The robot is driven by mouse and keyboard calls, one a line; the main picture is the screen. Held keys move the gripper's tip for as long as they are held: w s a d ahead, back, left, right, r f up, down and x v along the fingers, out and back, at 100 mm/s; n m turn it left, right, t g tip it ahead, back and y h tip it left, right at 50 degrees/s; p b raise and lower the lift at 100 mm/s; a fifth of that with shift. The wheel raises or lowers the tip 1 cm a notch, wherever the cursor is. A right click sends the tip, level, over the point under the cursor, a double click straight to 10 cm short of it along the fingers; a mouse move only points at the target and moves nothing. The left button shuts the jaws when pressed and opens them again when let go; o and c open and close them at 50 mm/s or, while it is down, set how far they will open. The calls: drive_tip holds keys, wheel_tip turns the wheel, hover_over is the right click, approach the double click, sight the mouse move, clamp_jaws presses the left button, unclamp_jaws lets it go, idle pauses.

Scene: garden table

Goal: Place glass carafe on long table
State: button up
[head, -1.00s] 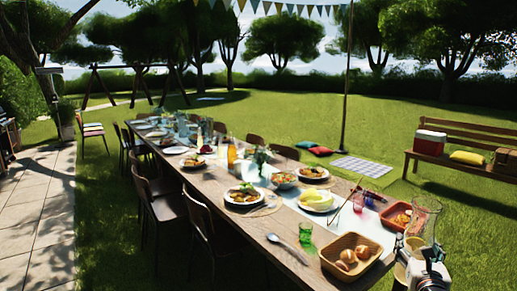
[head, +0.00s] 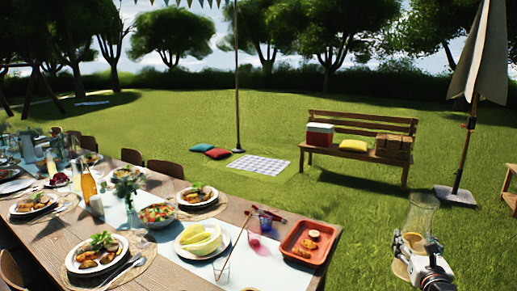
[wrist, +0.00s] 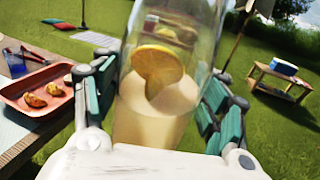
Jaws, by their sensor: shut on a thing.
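The glass carafe (head: 421,213) is clear and partly filled with a pale yellow drink. In the wrist view the carafe (wrist: 155,105) shows an orange citrus slice inside and stands nearly upright. My gripper (head: 412,244) is shut on it, with fingers on both sides. It holds the carafe over the grass, to the right of the long table (head: 292,277) and apart from it. In the wrist view the table (wrist: 20,147) lies at the left. The near end of the table is cut off in the head view.
An orange tray (head: 318,258) with food lies at the table's right edge. Beside it are a red glass (head: 254,241), a blue cup (head: 265,223) and a plate of yellow food (head: 198,240). A bench (head: 361,126) and an umbrella (head: 481,55) stand on the grass behind.

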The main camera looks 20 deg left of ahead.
drive_tip(key=w+a+r+n+g+y+p, duration=0.1)
drive_tip(key=a+n+g+y, duration=0.2)
drive_tip(key=a, duration=0.6)
drive_tip(key=w+a+r+n+y+p, duration=0.1)
drive_tip(key=w+a+n+y+p, duration=0.1)
drive_tip(key=a+y, duration=0.45)
drive_tip(key=s+a+r+n+g+y+p, duration=0.1)
drive_tip(key=s+a+n+g+y, duration=0.25)
drive_tip(key=a, duration=0.65)
drive_tip(key=s+a+r+n+g+y+p, duration=0.1)
drive_tip(key=s+a+n+g, duration=0.4)
drive_tip(key=a, duration=0.6)
wheel_tip(320, 180, down, 20)
drive_tip(key=w+g+b, duration=0.1)
drive_tip(key=w+b, duration=0.1)
drive_tip(key=b, duration=0.4)
drive_tip(key=shift+r+m+b, duration=0.15)
drive_tip(key=shift+m+b, duration=0.15)
drive_tip(key=shift+m, duration=0.15)
drive_tip(key=shift+d, duration=0.1)
drive_tip(key=o, duration=2)
